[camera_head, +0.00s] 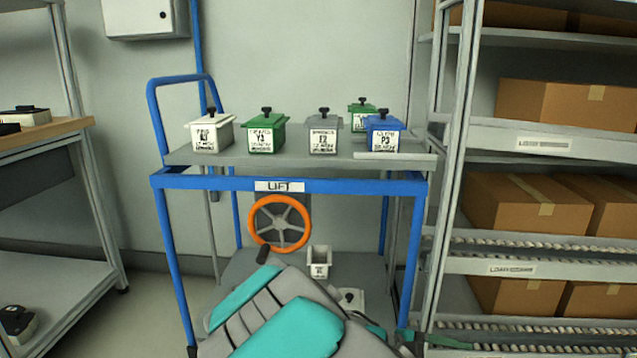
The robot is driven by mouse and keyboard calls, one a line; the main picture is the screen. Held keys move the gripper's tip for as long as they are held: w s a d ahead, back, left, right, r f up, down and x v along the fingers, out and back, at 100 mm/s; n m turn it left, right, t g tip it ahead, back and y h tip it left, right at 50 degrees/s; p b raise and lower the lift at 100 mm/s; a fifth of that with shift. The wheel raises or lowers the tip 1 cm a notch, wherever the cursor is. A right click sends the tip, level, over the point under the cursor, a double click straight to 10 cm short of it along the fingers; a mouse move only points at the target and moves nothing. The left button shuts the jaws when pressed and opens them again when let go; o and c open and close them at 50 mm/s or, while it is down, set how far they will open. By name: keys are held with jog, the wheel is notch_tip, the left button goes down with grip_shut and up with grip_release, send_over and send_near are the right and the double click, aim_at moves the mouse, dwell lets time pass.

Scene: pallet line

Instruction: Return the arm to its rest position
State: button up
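My arm (290,325), grey with teal panels, fills the bottom centre of the view in front of the blue-framed cart. I cannot make out any gripper fingers. A short dark part (266,257) sticks up at the arm's upper left edge, and I cannot tell what it is. The arm hides part of the cart's lower shelf.
The cart marked LIFT (290,185) carries several lidded bins, including a blue one (383,135), and an orange handwheel (280,223). A small white bin (319,262) stands low down. A carton rack (540,240) stands right, a bench (45,132) left.

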jog(key=s+d+r+m+g+y+p, duration=0.15)
jog(key=s+m+g+y, duration=0.4)
jog(key=s, duration=0.85)
jog(key=s+a+r+m+t+y+p, duration=0.3)
jog(key=s+a+y, duration=0.5)
jog(key=a, duration=0.3)
jog(key=shift+s+m+y, duration=0.35)
jog(key=shift+m+y, duration=0.1)
jog(key=shift+a+r+t, duration=0.1)
jog(key=shift+a+t, duration=0.05)
jog(key=shift+t, duration=0.1)
